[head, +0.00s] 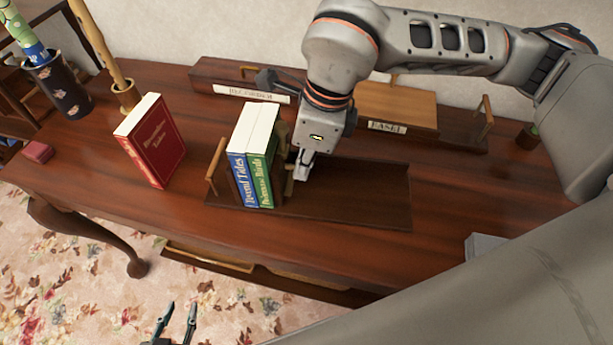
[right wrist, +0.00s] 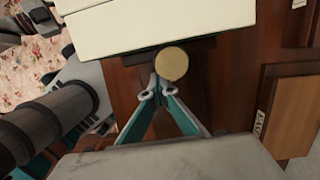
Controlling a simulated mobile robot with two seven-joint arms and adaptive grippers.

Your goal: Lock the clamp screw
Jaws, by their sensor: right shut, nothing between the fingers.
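A round tan knob (right wrist: 172,64), which looks like the clamp screw's head, sits beside the white page block of a book in the right wrist view. My right gripper (head: 303,168) is shut and empty, its fingertips together just below and left of the knob; I cannot tell whether they touch it. In the head view it is low at the right side of a blue book (head: 239,178) and a green book (head: 261,180), upright in a dark wooden rack (head: 350,200). The arm hides part of the clamp there. My left gripper (head: 182,318) is open and empty over the carpet.
A red book (head: 154,145) stands on the table left of the rack. A labelled stand (head: 240,90) and a wooden board (head: 398,105) lie along the back. A patterned cup (head: 60,85) stands far left. The rack's right part is bare.

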